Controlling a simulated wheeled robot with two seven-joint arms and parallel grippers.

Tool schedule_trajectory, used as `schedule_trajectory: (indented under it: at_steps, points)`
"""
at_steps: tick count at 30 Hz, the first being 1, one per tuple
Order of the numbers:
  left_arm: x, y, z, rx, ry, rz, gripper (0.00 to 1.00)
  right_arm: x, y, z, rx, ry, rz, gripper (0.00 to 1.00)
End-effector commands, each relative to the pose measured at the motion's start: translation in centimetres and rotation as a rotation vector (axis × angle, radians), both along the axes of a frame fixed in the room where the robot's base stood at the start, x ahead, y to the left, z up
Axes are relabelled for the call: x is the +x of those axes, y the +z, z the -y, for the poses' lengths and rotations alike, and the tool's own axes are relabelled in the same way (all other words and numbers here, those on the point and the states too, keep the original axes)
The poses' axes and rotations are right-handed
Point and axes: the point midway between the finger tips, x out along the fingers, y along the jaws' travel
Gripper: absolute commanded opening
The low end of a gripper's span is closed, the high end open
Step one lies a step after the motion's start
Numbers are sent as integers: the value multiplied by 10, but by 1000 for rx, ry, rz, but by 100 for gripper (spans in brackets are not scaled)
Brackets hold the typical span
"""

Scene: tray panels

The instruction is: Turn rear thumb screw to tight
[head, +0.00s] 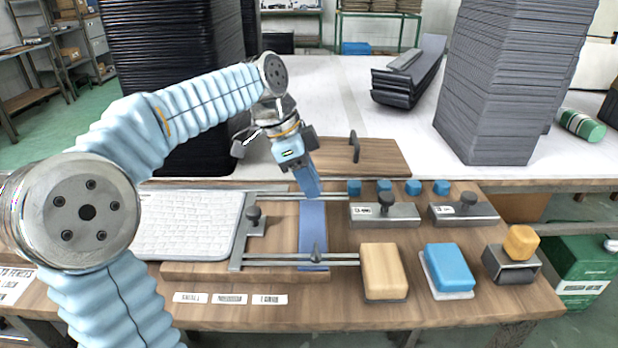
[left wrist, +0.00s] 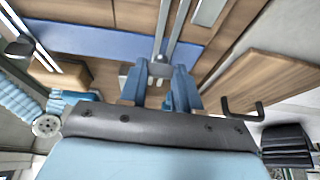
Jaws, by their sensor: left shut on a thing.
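My left gripper (head: 311,192) reaches down at the rear pair of rails (head: 280,195), above the far end of the blue strip (head: 312,228). It is shut on the rear thumb screw, which its fingers hide in the head view. In the left wrist view a grey part of the rear thumb screw (left wrist: 160,70) shows between the two blue fingers (left wrist: 161,90). The screw's turn angle cannot be made out. The front thumb screw (head: 315,253), a dark pointed knob, stands on the front rails (head: 280,259). My right gripper is out of view.
Right stand a tan block (head: 382,268), a blue block (head: 448,266) and metal plates with knobs (head: 385,214). A board with a handle (head: 375,158) lies behind the gripper.

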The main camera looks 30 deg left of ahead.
Motion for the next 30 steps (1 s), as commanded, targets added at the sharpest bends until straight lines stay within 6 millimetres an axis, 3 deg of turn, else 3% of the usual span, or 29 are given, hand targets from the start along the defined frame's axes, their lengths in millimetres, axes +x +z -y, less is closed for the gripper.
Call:
schedule_trajectory:
  at_steps: [13,14,18,30]
  points:
    - [0,0,0,1,-9,1,1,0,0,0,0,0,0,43]
    - [0,0,0,1,-9,1,35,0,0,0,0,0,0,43]
    - [0,0,0,1,-8,1,56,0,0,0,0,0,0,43]
    - [-1,8,-3,0,-8,2,57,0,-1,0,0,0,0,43]
